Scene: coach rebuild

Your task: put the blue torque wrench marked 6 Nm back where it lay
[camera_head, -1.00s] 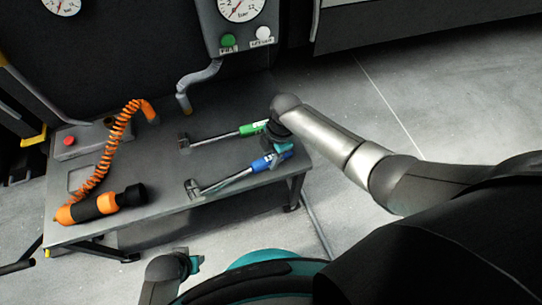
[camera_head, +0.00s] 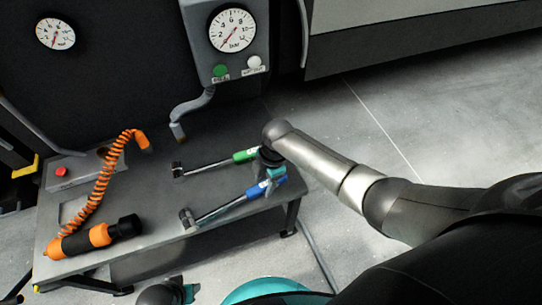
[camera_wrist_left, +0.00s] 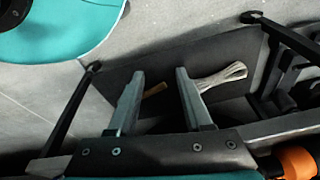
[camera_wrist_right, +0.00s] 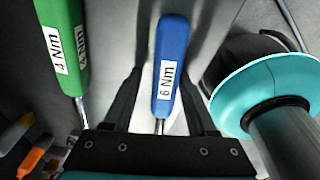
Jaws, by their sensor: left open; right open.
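The blue torque wrench (camera_head: 234,202) lies on the grey workbench, its head to the left and its blue handle near the right edge. In the right wrist view its handle (camera_wrist_right: 169,65), marked 6 Nm, lies between the fingers of my right gripper (camera_wrist_right: 160,100), which are open and apart from it on both sides. The green torque wrench (camera_head: 215,164), marked 4 Nm in the right wrist view (camera_wrist_right: 66,45), lies behind it. My left gripper (camera_wrist_left: 160,95) is open and empty, low in front of the bench.
An orange and black tool (camera_head: 92,240) with a coiled orange hose (camera_head: 92,190) lies on the bench's left part. A gauge panel (camera_head: 232,45) with a bent pipe (camera_head: 192,112) hangs behind. A pale bristled item (camera_wrist_left: 222,77) shows in the left wrist view.

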